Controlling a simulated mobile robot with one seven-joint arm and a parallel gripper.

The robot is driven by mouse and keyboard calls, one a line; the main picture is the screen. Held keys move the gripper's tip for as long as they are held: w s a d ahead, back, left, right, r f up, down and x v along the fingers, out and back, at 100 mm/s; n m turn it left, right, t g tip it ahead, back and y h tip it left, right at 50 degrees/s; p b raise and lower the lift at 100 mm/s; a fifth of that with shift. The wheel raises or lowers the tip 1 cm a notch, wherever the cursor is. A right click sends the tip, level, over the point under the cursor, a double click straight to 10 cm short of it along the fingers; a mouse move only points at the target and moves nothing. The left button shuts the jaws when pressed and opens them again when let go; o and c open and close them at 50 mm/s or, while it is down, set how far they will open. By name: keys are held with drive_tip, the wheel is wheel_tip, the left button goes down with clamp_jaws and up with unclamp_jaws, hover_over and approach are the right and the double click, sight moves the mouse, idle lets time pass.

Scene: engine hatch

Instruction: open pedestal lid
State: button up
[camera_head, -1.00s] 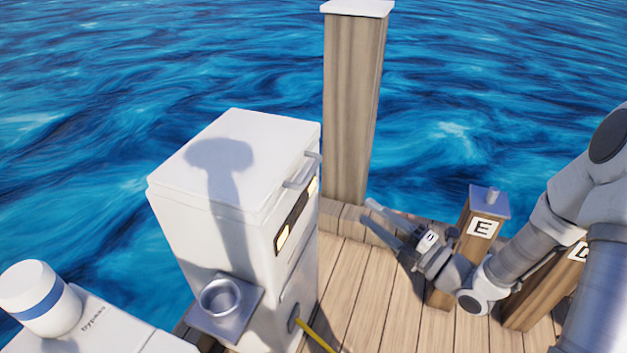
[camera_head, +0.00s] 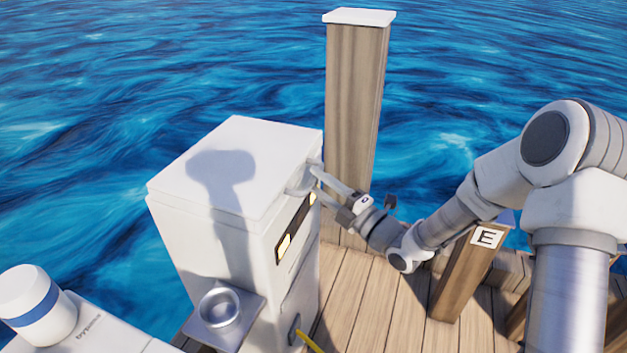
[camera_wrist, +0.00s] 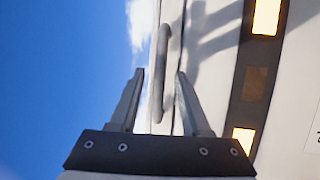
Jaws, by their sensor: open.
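The white pedestal (camera_head: 225,235) stands on the dock with its flat lid (camera_head: 240,165) down. A light grey bar handle (camera_head: 299,186) sits on the lid's right edge. My gripper (camera_head: 312,180) is open at the handle, its fingers pointing toward the pedestal. In the wrist view the handle (camera_wrist: 161,75) runs lengthwise between the two open fingers (camera_wrist: 157,85), apart from both as far as I can tell. The lid seam shows beside it. In the head view my fingers overlap the handle's far end, so contact there is unclear.
A tall wooden post (camera_head: 352,110) stands behind my gripper. A short post marked E (camera_head: 466,265) is below my arm. A metal cup holder (camera_head: 222,308) juts from the pedestal's front, and a yellow hose (camera_head: 309,342) leaves its base. Water surrounds the dock.

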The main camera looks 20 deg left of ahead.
drive_tip(key=shift+x, duration=0.95)
drive_tip(key=shift+c, duration=0.2)
clamp_jaws()
idle(0.6)
